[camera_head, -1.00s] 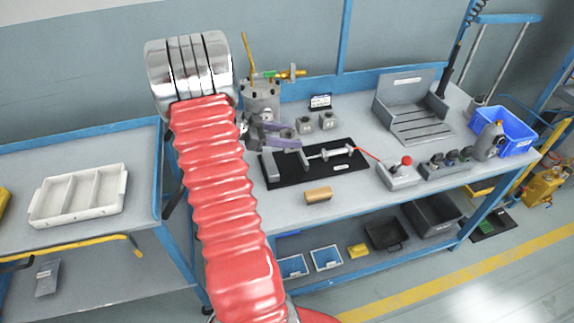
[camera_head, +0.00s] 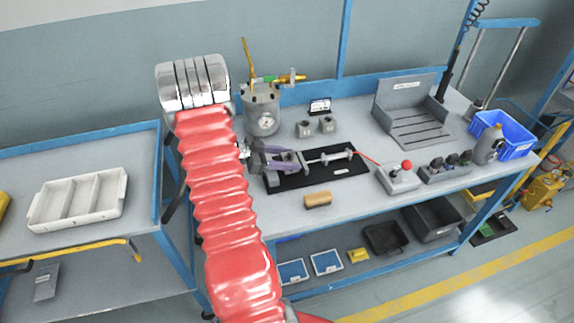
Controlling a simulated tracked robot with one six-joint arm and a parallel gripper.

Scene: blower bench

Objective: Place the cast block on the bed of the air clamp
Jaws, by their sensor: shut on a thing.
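My gripper (camera_head: 288,160), with purple fingers, is shut on a grey cast block (camera_head: 287,156), which is mostly hidden between the fingers. The air clamp (camera_head: 332,157) lies on a black base plate (camera_head: 345,179) on the bench, with a pale rod pointing left towards the gripper. The gripper and block are over the left end of the clamp. The bed is largely hidden by the fingers, and I cannot tell whether the block touches it.
Two grey blocks with holes (camera_head: 315,127) stand behind the clamp. A pressure pot (camera_head: 261,112) stands behind the gripper. A tan block (camera_head: 317,200) lies near the front edge. A red-button box (camera_head: 399,178) is right of the clamp. A grey angled fixture (camera_head: 418,125) stands at the back right.

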